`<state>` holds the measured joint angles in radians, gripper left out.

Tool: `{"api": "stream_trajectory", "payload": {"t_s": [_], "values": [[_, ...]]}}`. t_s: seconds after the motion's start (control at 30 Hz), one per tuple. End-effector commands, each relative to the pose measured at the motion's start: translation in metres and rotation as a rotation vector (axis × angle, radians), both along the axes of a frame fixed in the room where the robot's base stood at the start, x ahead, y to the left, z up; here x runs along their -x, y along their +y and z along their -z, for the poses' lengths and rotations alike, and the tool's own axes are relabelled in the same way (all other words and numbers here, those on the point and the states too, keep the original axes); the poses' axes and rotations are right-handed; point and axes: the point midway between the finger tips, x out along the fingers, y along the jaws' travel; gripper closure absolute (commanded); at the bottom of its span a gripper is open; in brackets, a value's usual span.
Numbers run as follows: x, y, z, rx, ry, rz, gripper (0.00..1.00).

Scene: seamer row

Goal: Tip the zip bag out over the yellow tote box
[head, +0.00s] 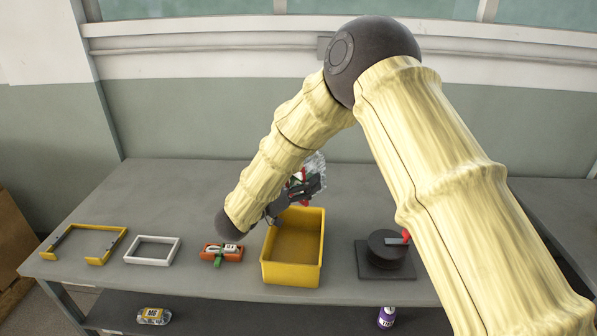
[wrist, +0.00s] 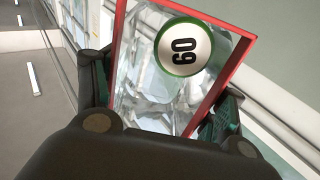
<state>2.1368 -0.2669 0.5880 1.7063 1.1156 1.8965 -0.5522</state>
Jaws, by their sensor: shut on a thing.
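The yellow tote box (head: 291,274) stands on the grey table, open at the top, and its visible inside looks empty. My gripper (head: 303,187) is above the far end of the box and is shut on the zip bag (head: 316,165). The wrist view shows the clear zip bag (wrist: 145,65) between the two fingers, with red edges and a round white and green label reading 60. The bag's contents and its mouth cannot be made out clearly. In the head view my arm and gripper hide part of the bag.
Left of the box are an orange holder with small items (head: 213,255), a white frame (head: 152,239) and a yellow frame (head: 97,259). Right of it is a dark round fixture (head: 386,262) with a red handle. A lower shelf holds a labelled packet (head: 154,316) and a purple bottle (head: 387,317).

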Motion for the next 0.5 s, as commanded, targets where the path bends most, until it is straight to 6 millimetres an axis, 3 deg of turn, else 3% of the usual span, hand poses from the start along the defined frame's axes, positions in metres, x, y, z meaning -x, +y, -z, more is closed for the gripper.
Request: {"api": "stream_trajectory", "payload": {"t_s": [0.5], "values": [[-0.016, -0.016, 0.011, -0.284, 0.281, 0.000, 0.53]]}}
